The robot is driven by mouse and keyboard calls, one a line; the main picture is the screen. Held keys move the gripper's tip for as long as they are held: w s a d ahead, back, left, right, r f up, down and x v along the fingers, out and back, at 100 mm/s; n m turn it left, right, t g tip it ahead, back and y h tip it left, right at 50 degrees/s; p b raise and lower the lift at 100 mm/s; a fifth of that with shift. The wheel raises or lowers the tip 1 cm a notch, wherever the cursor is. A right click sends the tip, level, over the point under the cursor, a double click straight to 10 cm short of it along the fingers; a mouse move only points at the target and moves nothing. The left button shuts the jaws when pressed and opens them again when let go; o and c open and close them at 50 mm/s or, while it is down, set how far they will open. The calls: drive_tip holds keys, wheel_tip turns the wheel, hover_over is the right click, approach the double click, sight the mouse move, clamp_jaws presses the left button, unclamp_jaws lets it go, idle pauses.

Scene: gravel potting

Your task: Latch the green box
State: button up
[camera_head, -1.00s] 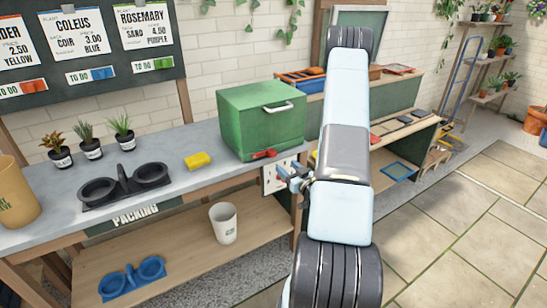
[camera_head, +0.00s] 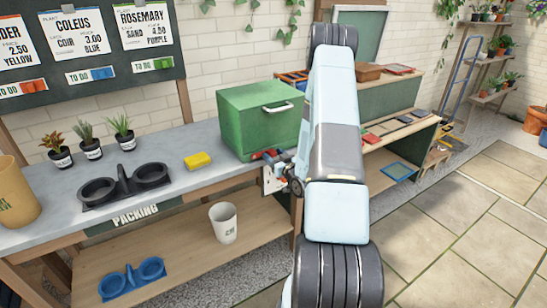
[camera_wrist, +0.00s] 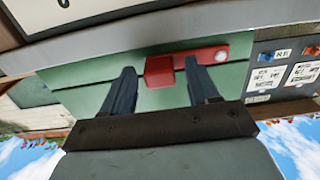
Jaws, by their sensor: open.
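The green box (camera_head: 252,118) stands shut on the grey bench, with a pale handle on its upper front. A red latch (camera_head: 268,154) sits low on its front face. In the wrist view the red latch (camera_wrist: 190,62) lies across the green front (camera_wrist: 85,98), with a wide block at its left and a round pale pivot at its right end. My gripper (camera_wrist: 158,88) is open, its two dark fingers on either side of the latch's block and lever. The fingertips are close to the box front; I cannot tell whether they touch the latch.
A yellow sponge (camera_head: 198,160) and a black double-cup holder (camera_head: 125,185) are on the bench left of the box. A white cup (camera_head: 223,222) and a blue holder (camera_head: 133,279) are on the lower shelf. The paved floor at right is clear.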

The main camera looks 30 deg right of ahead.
drive_tip(key=shift+c, duration=0.4)
clamp_jaws()
drive_tip(key=shift+a, duration=0.2)
drive_tip(key=shift+w+d+r, duration=0.1)
